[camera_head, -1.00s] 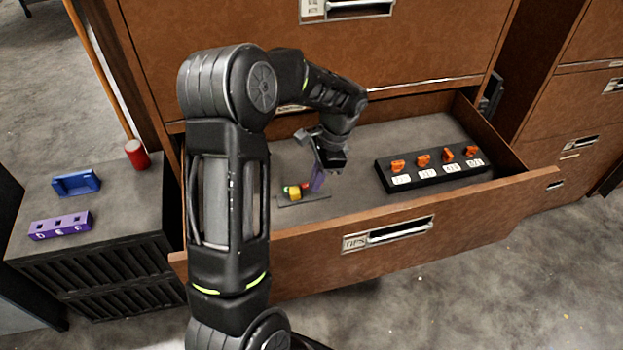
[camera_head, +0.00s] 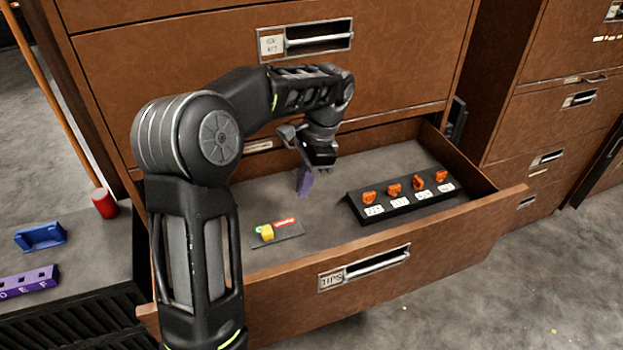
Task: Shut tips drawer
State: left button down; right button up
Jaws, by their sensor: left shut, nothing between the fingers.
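The tips drawer (camera_head: 290,296) is a brown drawer pulled well out of the cabinet, with a label marked TIPS and a metal handle (camera_head: 376,263) on its front. My left arm reaches over its left part. My left gripper (camera_head: 304,184) is shut over the rear middle of the drawer's interior, clear of the front panel and handle. A purple piece shows at its fingertips; I cannot tell whether it is part of the fingers. My right gripper is not in view.
Inside the drawer are a black rack (camera_head: 405,203) with several orange pieces and a small dark plate (camera_head: 285,236) with yellow, green and red pieces. At left stand a red cylinder (camera_head: 105,203), a blue holder (camera_head: 40,236) and a purple block (camera_head: 28,282). Floor at right is clear.

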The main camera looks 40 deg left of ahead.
aim_at(332, 256)
jog(key=k+j, duration=1.65)
